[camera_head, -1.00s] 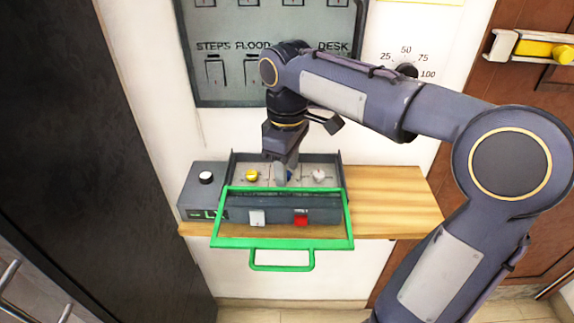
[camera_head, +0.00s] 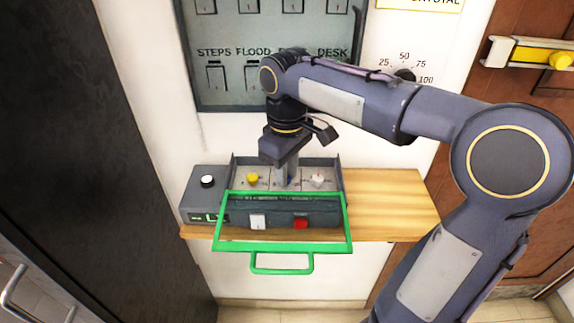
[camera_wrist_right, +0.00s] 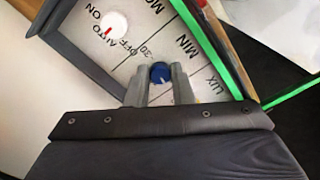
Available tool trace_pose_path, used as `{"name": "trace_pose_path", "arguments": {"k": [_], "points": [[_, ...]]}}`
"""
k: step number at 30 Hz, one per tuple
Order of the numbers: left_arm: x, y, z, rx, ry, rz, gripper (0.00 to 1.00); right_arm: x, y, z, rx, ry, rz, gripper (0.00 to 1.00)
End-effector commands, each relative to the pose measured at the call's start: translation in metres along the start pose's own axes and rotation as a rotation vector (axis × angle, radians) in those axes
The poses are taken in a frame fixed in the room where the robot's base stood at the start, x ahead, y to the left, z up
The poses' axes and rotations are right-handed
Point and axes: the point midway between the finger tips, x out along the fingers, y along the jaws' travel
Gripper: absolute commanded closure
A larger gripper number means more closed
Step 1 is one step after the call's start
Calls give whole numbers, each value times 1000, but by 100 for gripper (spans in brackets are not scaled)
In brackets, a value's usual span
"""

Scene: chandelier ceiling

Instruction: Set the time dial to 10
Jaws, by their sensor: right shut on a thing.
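The control box (camera_head: 325,217) sits on a wooden shelf with its green-framed cover (camera_head: 281,246) swung down at the front. A row of dials lies in its recessed panel: a yellow knob (camera_head: 252,178) at left, a white knob (camera_head: 318,180) at right, and a blue knob (camera_wrist_right: 160,73) between them. In the wrist view the blue knob sits between the fingertips of my right gripper (camera_wrist_right: 160,80), which is shut on it. The lettering MIN and 30 shows near the blue knob. The exact dial setting is not readable. My left gripper is not in view.
A white switch (camera_head: 258,221) and a red switch (camera_head: 300,223) are on the box front. A small box with a white knob (camera_head: 207,181) stands at left. The wooden shelf (camera_head: 390,205) is bare at right. A grey switch panel (camera_head: 225,100) hangs above.

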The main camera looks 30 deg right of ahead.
Motion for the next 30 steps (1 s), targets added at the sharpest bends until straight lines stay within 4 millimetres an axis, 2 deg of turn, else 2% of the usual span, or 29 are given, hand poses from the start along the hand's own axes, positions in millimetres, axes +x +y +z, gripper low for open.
{"name": "trace_pose_path", "arguments": {"k": [3, 18, 30], "points": [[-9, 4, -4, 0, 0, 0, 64, -3, -1, 0, 105, -1, 0, 100], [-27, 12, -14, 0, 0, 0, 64, -2, -2, -1, 562, 0, 0, 100], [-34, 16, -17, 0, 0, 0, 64, -1, -3, -2, 786, 1, 0, 100]]}}
